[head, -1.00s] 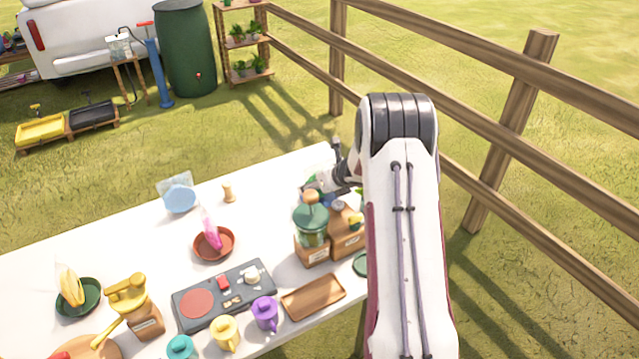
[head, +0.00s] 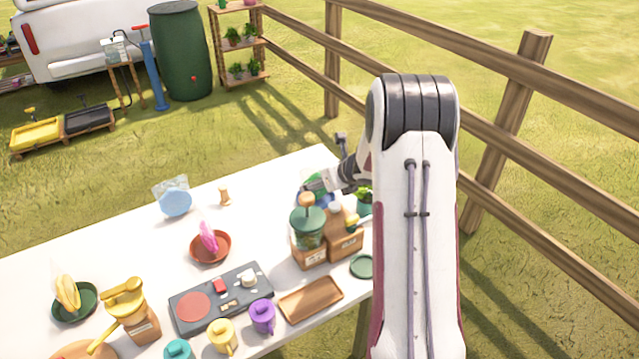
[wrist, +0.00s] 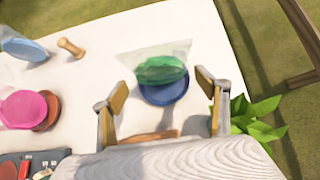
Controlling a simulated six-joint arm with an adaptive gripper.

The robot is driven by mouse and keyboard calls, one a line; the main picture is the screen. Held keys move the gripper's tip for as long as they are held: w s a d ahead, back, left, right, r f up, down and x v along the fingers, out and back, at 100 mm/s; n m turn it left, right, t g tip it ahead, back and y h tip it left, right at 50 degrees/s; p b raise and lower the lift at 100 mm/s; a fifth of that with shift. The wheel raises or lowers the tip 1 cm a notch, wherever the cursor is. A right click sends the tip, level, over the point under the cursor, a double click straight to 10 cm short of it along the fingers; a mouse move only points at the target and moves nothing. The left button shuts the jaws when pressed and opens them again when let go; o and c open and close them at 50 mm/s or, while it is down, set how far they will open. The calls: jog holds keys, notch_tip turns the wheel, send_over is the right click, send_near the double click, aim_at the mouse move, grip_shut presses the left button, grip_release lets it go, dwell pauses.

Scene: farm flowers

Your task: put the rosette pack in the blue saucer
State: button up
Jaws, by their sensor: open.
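A dark blue saucer (wrist: 165,88) is on the white table in the wrist view. A clear pack with green contents (wrist: 160,68) appears upright in it, its wide clear top leaning towards the far side. I take this to be the rosette pack. My gripper (wrist: 164,97) is open, its two fingers apart to the left and right of the saucer, touching neither pack nor saucer as far as I can see. In the head view, the pack's green (head: 316,184) and the saucer's blue (head: 326,200) show only partly, behind jars and beside my gripper.
A light blue pack (head: 175,202) and a small wooden peg (head: 224,196) stand at the back. A pink pack (head: 208,238) is in a terracotta saucer (head: 222,258). Wooden-based jars (head: 308,228) and a green plant (head: 364,198) crowd the near side of my gripper. The back middle table is clear.

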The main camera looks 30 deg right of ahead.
jog(key=shift+v, duration=2.95)
notch_tip(320, 180, up, 13)
jog(key=s+a+m+h, duration=0.3)
jog(key=m, duration=0.7)
jog(key=s+a+r+m+h, duration=0.2)
jog(key=s+a+r+m, duration=0.2)
jog(key=s+r+m, duration=0.4)
jog(key=s+a+f+m+g+y, duration=0.1)
jog(key=s+a+m+y, duration=0.1)
jog(key=s+a+m, duration=0.7)
jog(key=s+a+f+m+g+y, duration=0.2)
jog(key=s+a+m, duration=0.7)
jog(key=s, duration=0.7)
jog(key=shift+a+y, duration=0.5)
jog(key=shift+a, duration=0.5)
